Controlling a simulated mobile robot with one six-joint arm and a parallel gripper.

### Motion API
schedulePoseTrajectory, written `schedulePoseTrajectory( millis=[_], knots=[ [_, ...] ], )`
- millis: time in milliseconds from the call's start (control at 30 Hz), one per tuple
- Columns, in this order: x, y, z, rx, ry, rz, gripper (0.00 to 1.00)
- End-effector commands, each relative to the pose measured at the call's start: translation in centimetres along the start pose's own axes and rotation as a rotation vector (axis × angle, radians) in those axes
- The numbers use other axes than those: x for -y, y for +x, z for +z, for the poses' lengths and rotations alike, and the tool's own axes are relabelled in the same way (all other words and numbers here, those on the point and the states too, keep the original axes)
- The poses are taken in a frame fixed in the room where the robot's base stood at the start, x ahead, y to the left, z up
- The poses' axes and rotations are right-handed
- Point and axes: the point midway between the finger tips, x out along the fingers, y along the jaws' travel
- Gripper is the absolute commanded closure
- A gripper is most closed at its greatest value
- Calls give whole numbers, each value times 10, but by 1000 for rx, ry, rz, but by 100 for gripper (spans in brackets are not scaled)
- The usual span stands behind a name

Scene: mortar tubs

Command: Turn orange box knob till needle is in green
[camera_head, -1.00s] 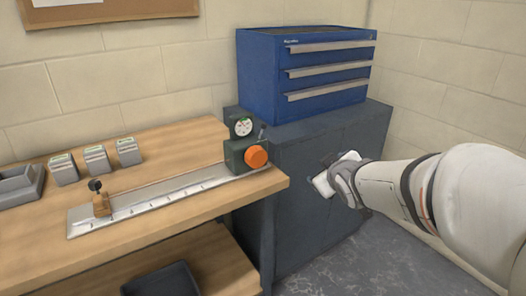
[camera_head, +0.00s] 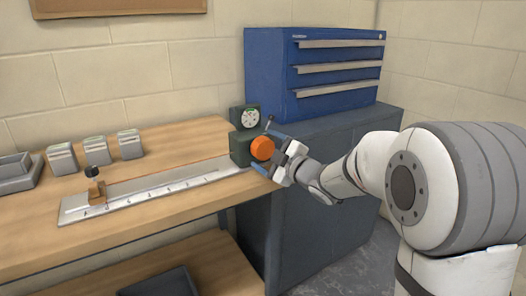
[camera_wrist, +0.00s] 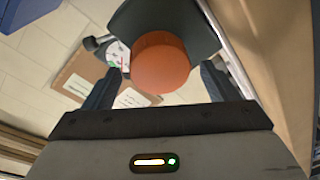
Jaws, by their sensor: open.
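The orange knob (camera_head: 262,148) sits on the front of a dark green box (camera_head: 240,148) at the right end of the bench. A round white dial (camera_head: 250,118) stands on top of the box; its needle is too small to read. My gripper (camera_head: 263,153) is open at the knob, one finger above it and one below in the head view. In the wrist view the knob (camera_wrist: 160,62) lies between my two fingers (camera_wrist: 160,85), with a gap on each side. The dial (camera_wrist: 117,55) is partly hidden behind the knob and a finger there.
A steel ruled rail (camera_head: 150,193) with a small brass slide (camera_head: 96,190) runs left from the box. Several grey blocks (camera_head: 96,151) and a grey tray (camera_head: 17,172) lie behind it. A blue drawer cabinet (camera_head: 312,75) stands on the dark cupboard (camera_head: 345,140) at right.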

Motion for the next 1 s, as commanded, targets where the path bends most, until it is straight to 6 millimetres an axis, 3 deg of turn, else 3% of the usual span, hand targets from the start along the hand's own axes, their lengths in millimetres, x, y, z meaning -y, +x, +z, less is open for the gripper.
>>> schedulePoseTrajectory(
  millis=[133, 433, 1000],
  knots=[
    [1, 13, 0, 0, 0, -1, 20],
    [0, 16, 0, 2, 0, 1, 20],
    [4, 20, -4, 3, 1, -1, 64]
  ],
)
